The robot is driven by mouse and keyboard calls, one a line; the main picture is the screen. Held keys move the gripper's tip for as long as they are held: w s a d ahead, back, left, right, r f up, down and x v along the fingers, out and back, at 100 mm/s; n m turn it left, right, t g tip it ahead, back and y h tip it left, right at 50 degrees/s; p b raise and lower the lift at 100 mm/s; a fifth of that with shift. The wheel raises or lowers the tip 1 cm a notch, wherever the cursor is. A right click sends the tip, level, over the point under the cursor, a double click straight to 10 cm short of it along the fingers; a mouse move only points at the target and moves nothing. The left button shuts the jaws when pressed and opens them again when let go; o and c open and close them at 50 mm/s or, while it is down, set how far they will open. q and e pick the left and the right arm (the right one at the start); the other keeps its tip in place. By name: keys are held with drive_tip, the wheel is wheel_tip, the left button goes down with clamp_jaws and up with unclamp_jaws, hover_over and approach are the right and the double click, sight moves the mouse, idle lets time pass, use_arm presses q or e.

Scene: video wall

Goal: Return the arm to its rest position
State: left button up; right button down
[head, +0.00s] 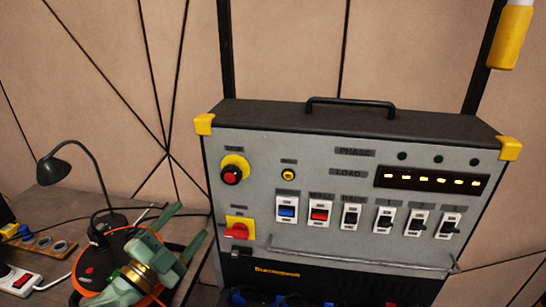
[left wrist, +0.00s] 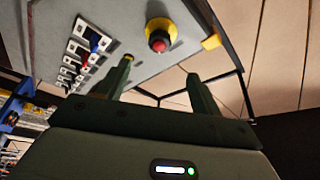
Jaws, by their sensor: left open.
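My left gripper (head: 191,220) is green with a brass-coloured ring at its wrist. It is at the lower left in the head view, in front of the wooden desk and left of the control panel. Its two fingers are spread and point up and to the right, with nothing between them. In the left wrist view the open fingers (left wrist: 160,66) show the panel face and the red emergency button (left wrist: 159,40) beyond them. The fingers look apart from the panel. My right gripper is not in view.
The grey control panel (head: 330,155) carries switches, a red rotary knob (head: 238,230) and a front bar (head: 365,260). A black desk lamp (head: 75,150), a white power strip (head: 20,282) and a wooden socket block (head: 45,245) stand on the desk (head: 140,190). A yellow cylinder (head: 510,38) hangs top right.

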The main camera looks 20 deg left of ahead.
use_arm(q)
drive_tip(key=s+d+f+n+g+y, duration=0.3)
drive_tip(key=s+f+g, duration=0.3)
drive_tip(key=f+g, duration=0.15)
drive_tip(key=s+d+f+n+g+y, duration=0.35)
drive_tip(key=s+f+g, duration=0.25)
drive_tip(key=f, duration=0.2)
drive_tip(key=s+d+f+g+h, duration=0.1)
drive_tip(key=s+d+f, duration=0.15)
drive_tip(key=f, duration=1.15)
drive_tip(key=s+d+f+g+h, duration=0.2)
drive_tip(key=s+f, duration=0.1)
drive_tip(key=f, duration=1.2)
drive_tip(key=s+f+n+g+h+b, duration=0.1)
drive_tip(key=s+f+n+g, duration=0.1)
drive_tip(key=s+f, duration=1.2)
drive_tip(key=s+g, duration=0.1)
drive_tip(key=s, duration=0.4)
drive_tip(key=shift+a+f+n, duration=0.35)
drive_tip(key=shift+f, duration=0.05)
